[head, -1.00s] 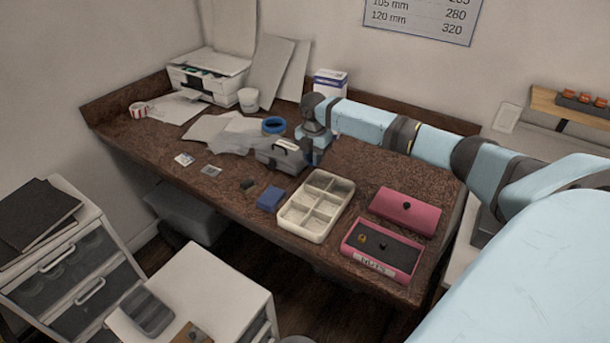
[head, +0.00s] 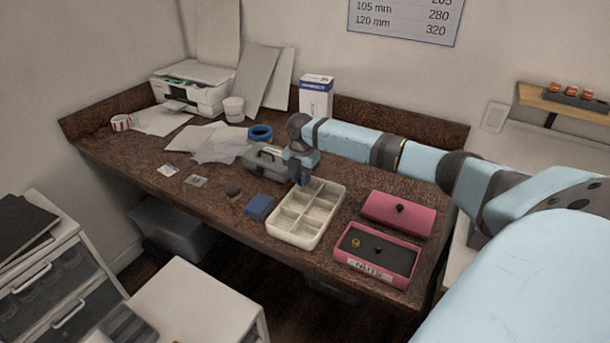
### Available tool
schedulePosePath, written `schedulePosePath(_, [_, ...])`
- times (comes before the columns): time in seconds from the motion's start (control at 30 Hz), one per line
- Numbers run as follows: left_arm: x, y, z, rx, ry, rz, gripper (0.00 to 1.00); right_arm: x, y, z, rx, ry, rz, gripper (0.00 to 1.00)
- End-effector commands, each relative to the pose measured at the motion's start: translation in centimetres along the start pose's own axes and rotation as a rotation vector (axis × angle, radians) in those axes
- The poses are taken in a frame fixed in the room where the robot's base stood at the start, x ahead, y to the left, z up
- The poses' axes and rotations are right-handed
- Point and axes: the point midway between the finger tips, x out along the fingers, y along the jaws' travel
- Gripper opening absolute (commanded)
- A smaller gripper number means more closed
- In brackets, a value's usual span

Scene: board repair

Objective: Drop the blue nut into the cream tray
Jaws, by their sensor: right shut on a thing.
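The cream tray (head: 318,234) lies near the front edge of the brown workbench, with several square compartments that look empty. I cannot tell whether the fingertips are over a compartment or just behind the rim. My left gripper is out of view.

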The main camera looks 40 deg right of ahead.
Motion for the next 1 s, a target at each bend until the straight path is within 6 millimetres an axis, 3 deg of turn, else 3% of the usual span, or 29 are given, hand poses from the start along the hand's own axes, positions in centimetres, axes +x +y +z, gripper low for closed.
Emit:
schedulePosePath(0.1, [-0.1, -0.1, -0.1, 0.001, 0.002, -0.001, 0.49, -0.1, 0.0, 0.0, 0.0, 0.0, 0.0, 0.0])
schedulePosePath(0.13, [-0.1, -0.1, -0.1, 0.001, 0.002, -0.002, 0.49, -0.1, 0.0, 0.0, 0.0, 0.0, 0.0, 0.27])
schedulePosePath(0.23, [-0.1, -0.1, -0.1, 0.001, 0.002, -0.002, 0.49, -0.1, 0.0, 0.0, 0.0, 0.0, 0.0, 0.5])
schedulePosePath(0.63, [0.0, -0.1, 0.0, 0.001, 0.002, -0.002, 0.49, -1.0, 0.0, 0.1, 0.0, 0.0, 0.001, 0.5])
schedulePosePath(0.77, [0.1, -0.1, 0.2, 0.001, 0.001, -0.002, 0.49, -3.1, 0.0, 0.0, 0.0, -0.001, 0.003, 0.5])
schedulePosePath(1.0, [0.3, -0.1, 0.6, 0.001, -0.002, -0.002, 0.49, -8.7, 0.1, 0.0, -0.001, -0.001, 0.004, 0.5])
